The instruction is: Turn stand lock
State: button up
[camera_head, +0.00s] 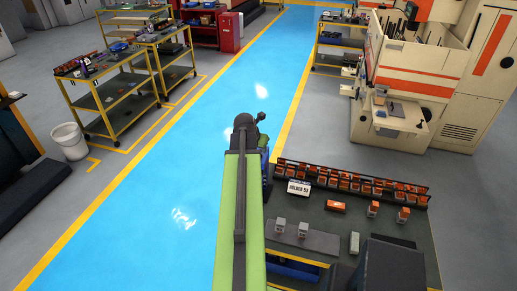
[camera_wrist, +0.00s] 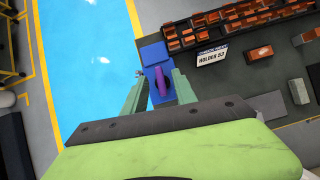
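A purple lever-like part (camera_wrist: 161,80), which looks like the stand lock, stands upright on a blue stand (camera_wrist: 153,53) in the wrist view. My gripper (camera_wrist: 159,86) is open, with one grey-green finger to the left of the purple part and one to the right. A gap shows on each side, so neither finger visibly touches it. In the head view, my green arm reaches up the middle and hides the lock and my fingers.
The blue floor lane (camera_head: 190,165) on the left is clear.

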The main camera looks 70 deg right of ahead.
notch_tip(320, 180, up, 6)
jog(key=p, duration=0.4)
jog(key=shift+f+p, duration=0.25)
jog(key=shift+p, duration=0.15)
jog(key=shift+f, duration=0.1)
